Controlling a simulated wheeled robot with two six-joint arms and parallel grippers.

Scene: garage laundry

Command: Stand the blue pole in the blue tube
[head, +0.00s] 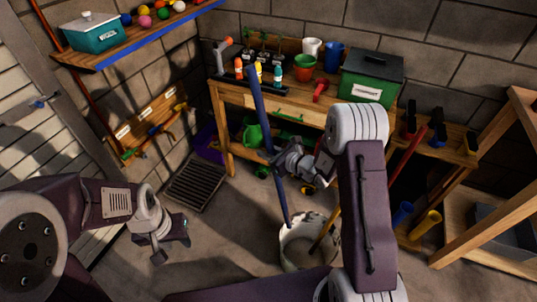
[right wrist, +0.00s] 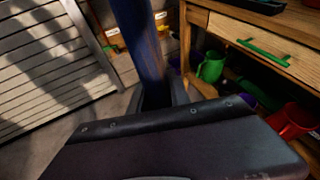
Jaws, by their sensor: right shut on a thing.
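The blue pole (head: 262,112) stands nearly upright, its top leaning left, in front of the workbench. My right gripper (head: 277,157) is shut around its middle. The right wrist view shows the pole (right wrist: 140,40) rising from between the fingers (right wrist: 158,95). The pole's lower end meets the rim of a white bucket (head: 300,262); I cannot tell whether it is inside or behind. The blue tube (head: 402,213) is at the right, beside a yellow tube (head: 426,224), both tilted. My left gripper (head: 174,246) is open and empty, low on the left.
A yellow pole (head: 326,232) leans in the bucket, and a red pole (head: 408,150) slants behind my right arm. The wooden workbench (head: 240,101) holds pots and a green box (head: 370,80). A wooden frame (head: 480,190) stands right. A floor grate (head: 195,183) lies left.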

